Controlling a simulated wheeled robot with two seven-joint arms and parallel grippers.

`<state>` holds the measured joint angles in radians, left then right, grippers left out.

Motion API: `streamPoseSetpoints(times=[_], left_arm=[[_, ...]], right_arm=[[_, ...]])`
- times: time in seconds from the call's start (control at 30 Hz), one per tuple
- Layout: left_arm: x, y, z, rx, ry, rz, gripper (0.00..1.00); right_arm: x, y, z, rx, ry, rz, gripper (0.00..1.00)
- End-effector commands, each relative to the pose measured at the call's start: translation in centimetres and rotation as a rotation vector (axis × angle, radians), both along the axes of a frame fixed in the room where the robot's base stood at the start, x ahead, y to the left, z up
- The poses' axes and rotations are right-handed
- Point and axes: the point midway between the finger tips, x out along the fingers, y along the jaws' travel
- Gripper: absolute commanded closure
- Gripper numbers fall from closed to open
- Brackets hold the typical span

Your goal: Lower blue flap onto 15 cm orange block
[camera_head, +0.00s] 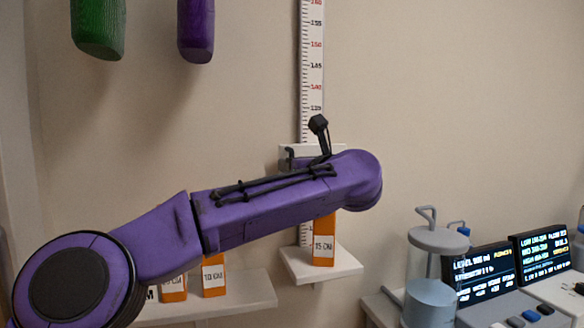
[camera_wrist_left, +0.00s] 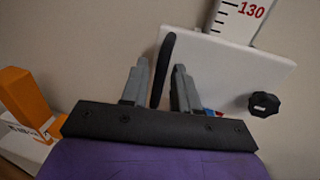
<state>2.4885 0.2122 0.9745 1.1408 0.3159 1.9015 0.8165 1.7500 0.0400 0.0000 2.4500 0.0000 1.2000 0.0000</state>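The orange block marked 15 cm (camera_head: 324,250) stands upright on a small white wall shelf (camera_head: 340,268), its top hidden by my left arm. A white plate (camera_head: 287,152) shows above my arm, with a tall ruler behind it. It fills much of the left wrist view (camera_wrist_left: 235,62), with a black knob (camera_wrist_left: 264,104). A small blue bit (camera_wrist_left: 211,113) shows beside the fingers; I cannot tell if it is the flap. My left gripper (camera_wrist_left: 160,82) is open, its fingers on either side of a black bar (camera_wrist_left: 164,62) with gaps visible. My right gripper is not in view.
A ruler (camera_head: 312,60) runs up the wall. Shorter orange blocks (camera_head: 213,277) stand on a lower white shelf (camera_head: 250,288) at left. Green (camera_head: 98,30) and purple (camera_head: 196,30) rounded shapes hang at top left. A clear cylinder (camera_head: 437,275) and display panels (camera_head: 483,272) stand at right.

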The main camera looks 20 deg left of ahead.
Motion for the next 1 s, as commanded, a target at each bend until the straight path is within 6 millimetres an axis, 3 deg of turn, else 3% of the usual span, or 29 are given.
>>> streamPoseSetpoints(times=[0.3,0.5,0.83,0.93,1.0], left_arm=[[-4.8,-5.6,-0.2,0.003,0.000,-0.003,0.70],[-6.1,-7.0,-0.2,0.001,0.002,-0.001,0.70],[-5.6,-7.6,-0.5,0.042,0.019,-0.018,0.70],[-3.5,-10.4,-2.8,0.245,0.100,-0.112,0.70],[-1.6,-13.4,-5.9,0.457,0.190,-0.224,0.70]], right_arm=[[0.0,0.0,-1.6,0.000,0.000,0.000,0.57],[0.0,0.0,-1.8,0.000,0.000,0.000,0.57],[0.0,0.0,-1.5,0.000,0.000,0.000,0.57],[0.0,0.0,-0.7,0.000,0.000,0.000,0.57],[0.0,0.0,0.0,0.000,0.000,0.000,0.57]])
